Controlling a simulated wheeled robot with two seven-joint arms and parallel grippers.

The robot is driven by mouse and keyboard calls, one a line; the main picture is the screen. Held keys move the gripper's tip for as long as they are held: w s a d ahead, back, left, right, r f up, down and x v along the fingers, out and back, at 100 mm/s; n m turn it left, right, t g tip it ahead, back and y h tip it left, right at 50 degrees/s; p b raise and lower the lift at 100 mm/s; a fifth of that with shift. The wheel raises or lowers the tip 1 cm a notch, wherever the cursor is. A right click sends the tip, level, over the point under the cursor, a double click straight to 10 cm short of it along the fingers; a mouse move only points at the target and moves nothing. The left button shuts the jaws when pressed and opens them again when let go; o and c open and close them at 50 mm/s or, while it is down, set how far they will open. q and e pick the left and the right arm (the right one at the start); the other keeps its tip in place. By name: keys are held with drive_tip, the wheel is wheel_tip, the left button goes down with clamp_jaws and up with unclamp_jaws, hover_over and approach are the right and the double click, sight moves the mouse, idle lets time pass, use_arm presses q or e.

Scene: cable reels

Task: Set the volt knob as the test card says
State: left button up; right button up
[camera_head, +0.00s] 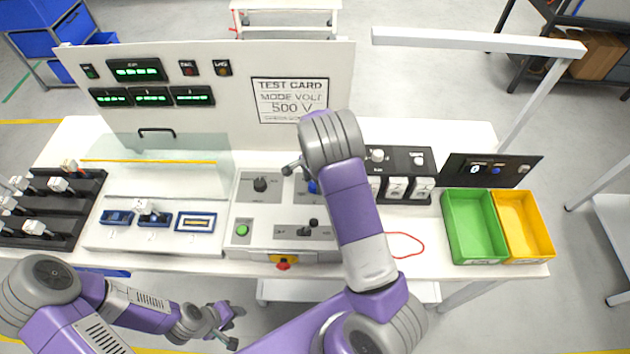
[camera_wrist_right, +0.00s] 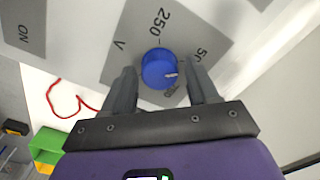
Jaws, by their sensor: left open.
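The test card (camera_head: 290,100) on the white back panel reads "MODE VOLT" and "500 V"; its bottom line is too small to read. The blue volt knob (camera_wrist_right: 158,66) sits on a grey plate marked "V", "250" and a partly hidden "50…" label; its pale pointer mark faces the lower right of the wrist view. In the head view, the knob (camera_head: 313,187) is partly hidden by my right arm. My right gripper (camera_wrist_right: 162,72) has one finger on each side of the knob, with narrow gaps showing. My left gripper (camera_head: 226,327) is open and empty, before the table's front edge.
A black knob (camera_head: 260,184), a green button (camera_head: 242,230) and a red knob (camera_head: 283,265) are on the test station. A clear shield (camera_head: 165,165) stands left. Green (camera_head: 473,228) and yellow (camera_head: 524,226) bins stand right, near a red cable loop (camera_head: 405,244).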

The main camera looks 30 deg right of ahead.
drive_tip(key=shift+o, duration=0.5)
wheel_tip(320, 180, up, 8)
drive_tip(key=shift+f, duration=0.2)
idle(0.4)
